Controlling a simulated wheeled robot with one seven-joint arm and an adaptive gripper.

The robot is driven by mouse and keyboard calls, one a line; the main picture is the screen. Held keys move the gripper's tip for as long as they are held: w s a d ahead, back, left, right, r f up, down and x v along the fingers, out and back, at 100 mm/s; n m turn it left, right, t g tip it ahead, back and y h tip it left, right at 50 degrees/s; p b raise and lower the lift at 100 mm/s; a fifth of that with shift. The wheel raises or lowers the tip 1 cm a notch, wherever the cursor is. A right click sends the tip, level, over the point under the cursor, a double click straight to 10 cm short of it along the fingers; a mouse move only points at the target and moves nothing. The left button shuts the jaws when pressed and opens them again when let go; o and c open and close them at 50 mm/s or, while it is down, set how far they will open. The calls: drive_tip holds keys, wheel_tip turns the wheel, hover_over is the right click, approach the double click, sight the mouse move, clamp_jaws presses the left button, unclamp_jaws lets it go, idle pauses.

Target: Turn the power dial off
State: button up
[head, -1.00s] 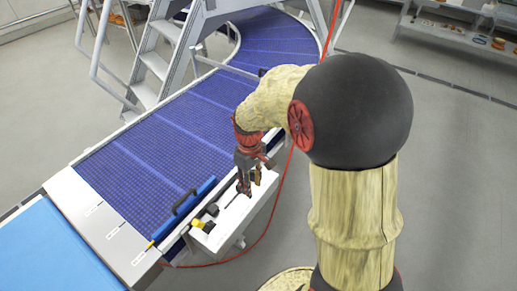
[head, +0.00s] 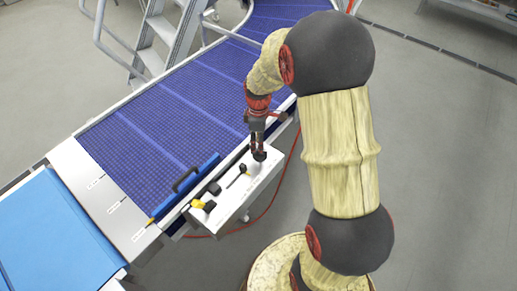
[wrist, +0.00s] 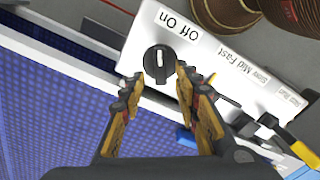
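The power dial (wrist: 158,62) is a round black knob with a pale pointer mark, on the white control panel (wrist: 215,55) beside the printed words "Off On". In the wrist view the pointer runs nearly straight up and down the picture. My gripper (wrist: 157,77) is open, its two yellowish fingers apart. The fingertips lie to either side of the dial's lower edge in the wrist view; I cannot tell whether they touch it. In the head view my gripper (head: 259,150) points down at the panel's far end and largely covers the dial.
A black lever (head: 240,172) on the panel stands near my gripper, by a "Slow Mid Fast" label. A black knob (head: 214,188) and a yellow-and-black control (head: 203,205) are farther along. The blue conveyor belt (head: 150,130) runs alongside. Floor to the right is clear.

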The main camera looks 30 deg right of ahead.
sight(258, 158)
drive_tip(key=shift+f, duration=1.65)
drive_tip(key=shift+c, duration=0.6)
clamp_jaws()
